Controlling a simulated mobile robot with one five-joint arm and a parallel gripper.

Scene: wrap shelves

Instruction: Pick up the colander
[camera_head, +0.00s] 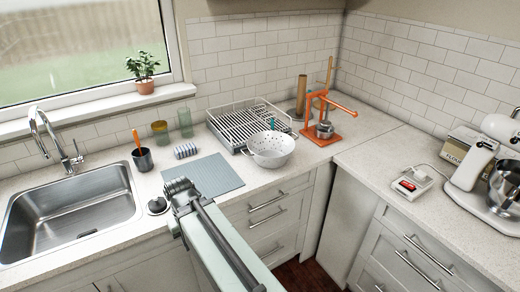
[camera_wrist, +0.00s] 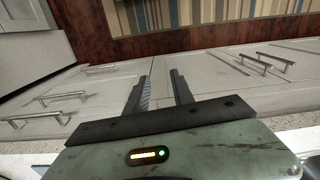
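The colander (camera_head: 271,152) is a white bowl with small holes and side handles. It stands upright on the counter in the head view, right of the grey mat and close in front of the dish rack. It does not show in the wrist view. My gripper (camera_wrist: 159,76) has its two dark fingers apart with nothing between them, above cabinet fronts and the floor in the wrist view. In the head view my arm reaches up to the counter's front edge, left of and nearer than the colander; the fingers cannot be made out there.
A wire dish rack (camera_head: 235,122) stands behind the colander, and an orange press (camera_head: 327,120) to its right. The grey mat (camera_head: 205,176) is bare. A dark cup (camera_head: 142,158), a sink (camera_head: 70,215) and a faucet are left.

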